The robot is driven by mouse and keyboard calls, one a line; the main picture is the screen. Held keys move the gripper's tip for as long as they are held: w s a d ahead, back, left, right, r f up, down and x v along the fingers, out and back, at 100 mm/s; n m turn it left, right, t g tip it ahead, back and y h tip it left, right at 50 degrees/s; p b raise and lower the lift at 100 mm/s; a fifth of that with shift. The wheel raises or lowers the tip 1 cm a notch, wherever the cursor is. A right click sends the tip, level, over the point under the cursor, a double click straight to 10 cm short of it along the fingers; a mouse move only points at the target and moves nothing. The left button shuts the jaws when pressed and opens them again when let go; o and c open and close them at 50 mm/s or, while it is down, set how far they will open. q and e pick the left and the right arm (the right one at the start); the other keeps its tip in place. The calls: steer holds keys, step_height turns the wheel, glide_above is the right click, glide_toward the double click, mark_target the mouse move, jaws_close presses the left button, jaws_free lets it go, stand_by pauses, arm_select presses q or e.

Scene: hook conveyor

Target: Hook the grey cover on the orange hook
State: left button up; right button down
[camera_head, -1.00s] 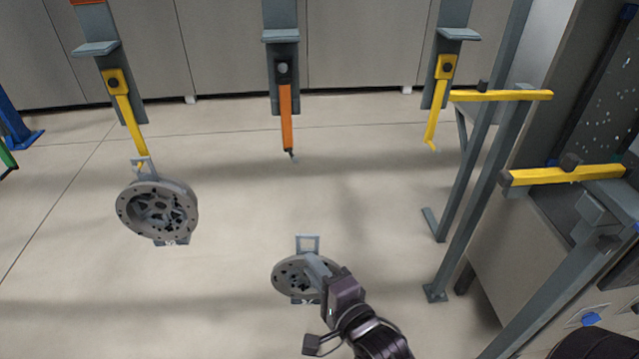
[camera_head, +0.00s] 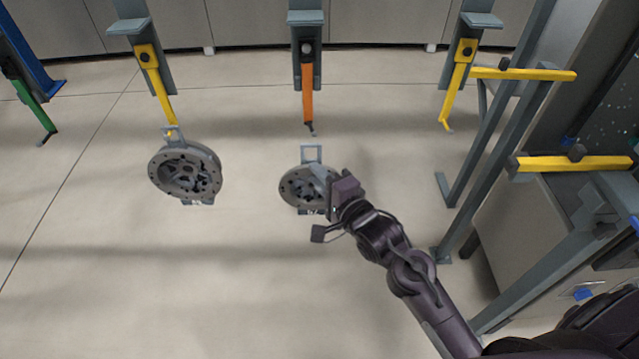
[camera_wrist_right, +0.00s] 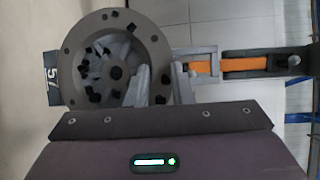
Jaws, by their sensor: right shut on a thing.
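The grey cover (camera_head: 300,187) is a round metal part with holes and a square loop on its upper edge. My right gripper (camera_head: 329,190) is shut on its right side and holds it up. The orange hook (camera_head: 307,95) hangs from a grey bracket, just above the loop in the head view, with a gap between them. In the right wrist view, the cover (camera_wrist_right: 118,30) fills the left, the grey loop (camera_wrist_right: 190,66) is right of it, and the orange hook (camera_wrist_right: 250,65) shows through and beyond the loop. The fingers (camera_wrist_right: 160,88) are partly hidden. My left gripper is not in view.
Another grey cover (camera_head: 170,172) hangs on a yellow hook (camera_head: 160,92) at left. An empty yellow hook (camera_head: 454,95) hangs at right. Grey posts with yellow bars (camera_head: 570,163) and a cabinet stand on the right. A green hook (camera_head: 36,106) is at far left. Floor below is open.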

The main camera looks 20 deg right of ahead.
steer(key=w+d+f+b, duration=0.1)
steer(key=w+b, duration=0.3)
steer(key=w, duration=0.5)
steer(key=shift+d+f, duration=0.3)
steer(key=shift+d, duration=0.5)
stand_by(0.5)
